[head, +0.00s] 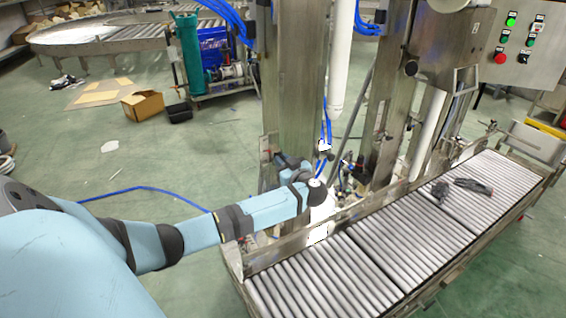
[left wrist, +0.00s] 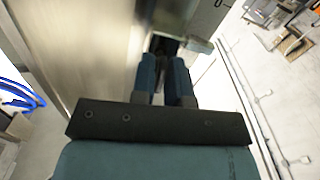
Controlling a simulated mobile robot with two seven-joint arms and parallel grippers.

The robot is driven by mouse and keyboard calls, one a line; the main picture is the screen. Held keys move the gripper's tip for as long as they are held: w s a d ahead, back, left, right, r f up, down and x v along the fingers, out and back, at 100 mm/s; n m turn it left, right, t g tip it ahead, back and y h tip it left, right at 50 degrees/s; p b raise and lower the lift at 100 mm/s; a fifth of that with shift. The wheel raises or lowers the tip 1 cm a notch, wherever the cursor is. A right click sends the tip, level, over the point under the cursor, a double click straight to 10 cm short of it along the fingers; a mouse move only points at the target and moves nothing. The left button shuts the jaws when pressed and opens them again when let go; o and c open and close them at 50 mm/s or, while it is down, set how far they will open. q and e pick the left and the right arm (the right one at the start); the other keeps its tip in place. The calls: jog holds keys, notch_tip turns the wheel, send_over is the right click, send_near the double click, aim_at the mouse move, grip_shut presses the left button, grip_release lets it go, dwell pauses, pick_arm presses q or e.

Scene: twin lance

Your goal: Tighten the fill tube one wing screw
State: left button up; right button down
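My left arm reaches across to the tall metal column (head: 292,95) of the filling machine. Its left gripper (left wrist: 164,62) shows in the left wrist view as two blue fingers side by side with a narrow gap. The fingertips are close to a dark recess and a small metal bracket (left wrist: 193,43) beside the metal column. I cannot tell whether they touch or hold anything. The wing screw cannot be made out in either view. A white tube (head: 340,60) hangs right of the column, and another white tube (head: 428,132) stands further right. My right gripper is not in view.
A roller conveyor (head: 372,258) with metal side rails runs below and right of the column. Dark gloves (head: 472,186) lie on it. A control box (head: 523,42) is at upper right. A blue hose (head: 140,189) crosses the green floor, and a cardboard box (head: 142,105) stands farther back.

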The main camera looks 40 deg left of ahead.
pick_arm(q)
jog(key=r+m+p, duration=0.1)
jog(key=p, duration=0.4)
jog(key=shift+m, duration=0.3)
jog(key=shift+m+p, duration=0.3)
jog(key=shift+p, duration=0.4)
jog(key=shift+f, duration=0.2)
jog(key=m+p, duration=0.1)
jog(key=p, duration=0.2)
jog(key=shift+m, duration=0.4)
jog(key=shift+f, duration=0.3)
jog(key=shift+m+p, duration=0.3)
jog(key=shift+p, duration=0.15)
jog(key=shift+r+m+p, duration=0.25)
jog(key=shift+m+p, duration=0.25)
jog(key=shift+p, duration=0.55)
jog(key=m+p, duration=0.2)
jog(key=p, duration=0.1)
jog(key=shift+f+m+p, duration=0.3)
jog(key=shift+m+p, duration=0.3)
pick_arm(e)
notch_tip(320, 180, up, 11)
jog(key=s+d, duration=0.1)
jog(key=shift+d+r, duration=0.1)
